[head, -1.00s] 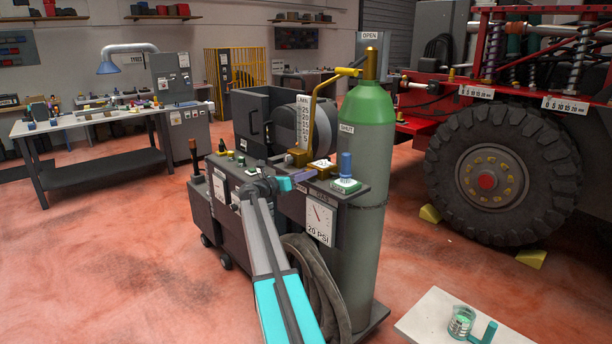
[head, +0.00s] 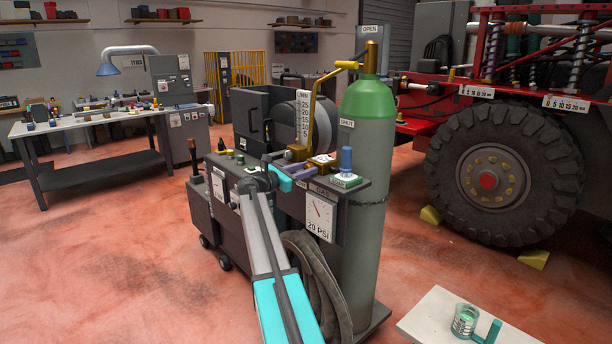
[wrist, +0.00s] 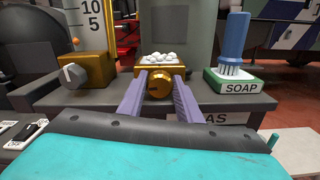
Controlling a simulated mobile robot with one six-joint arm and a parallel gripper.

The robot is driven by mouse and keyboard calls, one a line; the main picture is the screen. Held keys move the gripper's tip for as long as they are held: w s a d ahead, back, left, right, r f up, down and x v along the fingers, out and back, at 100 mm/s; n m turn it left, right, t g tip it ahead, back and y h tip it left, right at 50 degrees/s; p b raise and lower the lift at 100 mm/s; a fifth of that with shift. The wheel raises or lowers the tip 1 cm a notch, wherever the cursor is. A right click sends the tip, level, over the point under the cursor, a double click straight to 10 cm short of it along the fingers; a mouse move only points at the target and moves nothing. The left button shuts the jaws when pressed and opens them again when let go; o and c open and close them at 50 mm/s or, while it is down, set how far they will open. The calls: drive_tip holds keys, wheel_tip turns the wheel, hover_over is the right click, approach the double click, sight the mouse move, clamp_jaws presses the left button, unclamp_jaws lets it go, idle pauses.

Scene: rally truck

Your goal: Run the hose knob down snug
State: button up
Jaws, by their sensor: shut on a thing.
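The hose knob (wrist: 159,84) is a round brass knob with a dark slot mark on its face. It sits at the front of a brass block (wrist: 162,61) with a cluster of white bubbles on top. My gripper (wrist: 160,85) has its two purple fingers on either side of the knob, shut on it. In the head view my gripper (head: 312,170) reaches the brass block (head: 322,159) at the cart shelf; the knob itself is hidden there. How far the knob is screwed down cannot be told.
A blue brush stands in the SOAP holder (wrist: 236,80) right of the block. A brass fitting with a grey knob (wrist: 85,72) and the flow scale stand left. The green gas cylinder (head: 368,150) rises behind. A pale table (head: 440,320) holds a cup at lower right.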

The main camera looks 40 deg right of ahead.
drive_tip(key=shift+f+m+b, duration=0.15)
drive_tip(key=shift+m+b, duration=0.65)
drive_tip(key=shift+m, duration=0.4)
drive_tip(key=o, duration=1)
drive_tip(key=shift+o, duration=0.2)
drive_tip(key=shift+a, duration=0.1)
drive_tip(key=a+b, duration=0.2)
drive_tip(key=a, duration=1.1)
drive_tip(key=shift+w+a, duration=0.35)
drive_tip(key=shift+w, duration=0.1)
